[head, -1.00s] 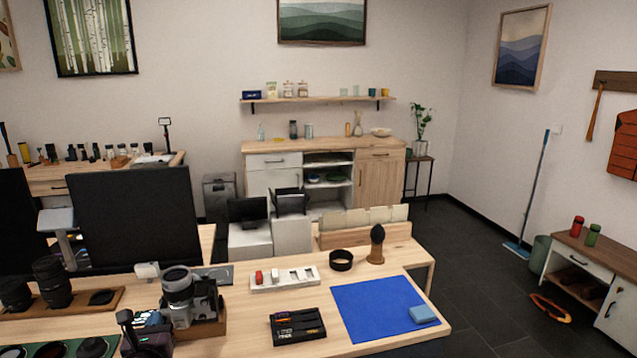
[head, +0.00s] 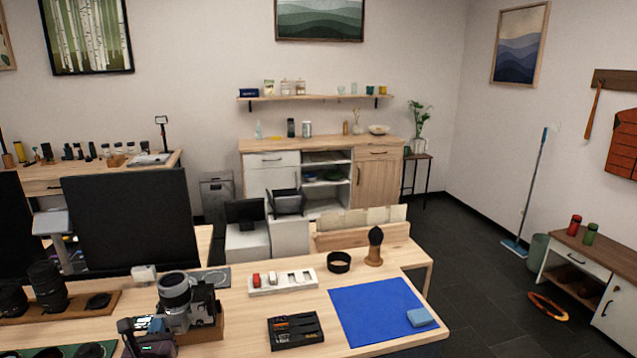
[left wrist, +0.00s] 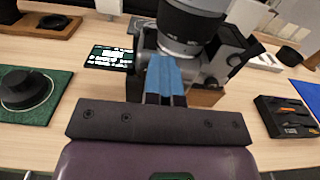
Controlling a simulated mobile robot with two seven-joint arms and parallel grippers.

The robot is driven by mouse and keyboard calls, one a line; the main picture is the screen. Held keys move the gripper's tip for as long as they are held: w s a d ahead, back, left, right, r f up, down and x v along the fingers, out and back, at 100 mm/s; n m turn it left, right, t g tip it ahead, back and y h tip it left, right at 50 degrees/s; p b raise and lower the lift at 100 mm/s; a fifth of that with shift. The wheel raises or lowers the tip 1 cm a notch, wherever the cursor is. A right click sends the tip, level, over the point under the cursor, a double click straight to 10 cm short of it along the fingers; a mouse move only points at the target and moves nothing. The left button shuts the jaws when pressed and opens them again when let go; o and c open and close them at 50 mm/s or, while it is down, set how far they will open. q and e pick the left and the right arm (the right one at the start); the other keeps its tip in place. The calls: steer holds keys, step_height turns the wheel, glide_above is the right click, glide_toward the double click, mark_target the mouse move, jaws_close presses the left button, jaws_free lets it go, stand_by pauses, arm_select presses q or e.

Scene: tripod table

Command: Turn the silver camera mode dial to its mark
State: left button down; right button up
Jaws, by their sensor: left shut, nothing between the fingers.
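The silver and black camera (head: 177,293) stands on the workbench at the lower left of the head view, its large lens pointing up. It also fills the top middle of the left wrist view (left wrist: 190,30). My left gripper (head: 157,326) is at the camera's near left side, and its blue fingers (left wrist: 165,78) are shut and empty. In the left wrist view the fingertips overlap the camera body just below the lens; I cannot tell whether they touch it. The mode dial and its mark cannot be made out. My right gripper is out of view.
A black tool tray (head: 294,330), a blue mat (head: 375,308) and a white battery tray (head: 283,281) lie to the right. Lenses on a wooden board (head: 90,308) and a dark monitor (head: 130,222) are to the left and behind.

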arm_select(q)
steer(key=v, duration=0.4)
steer(key=shift+a+p, duration=0.1)
steer(key=shift+p, duration=0.2)
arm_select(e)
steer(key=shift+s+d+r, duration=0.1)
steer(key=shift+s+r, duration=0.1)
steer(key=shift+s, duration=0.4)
arm_select(q)
steer(key=shift+f, duration=0.1)
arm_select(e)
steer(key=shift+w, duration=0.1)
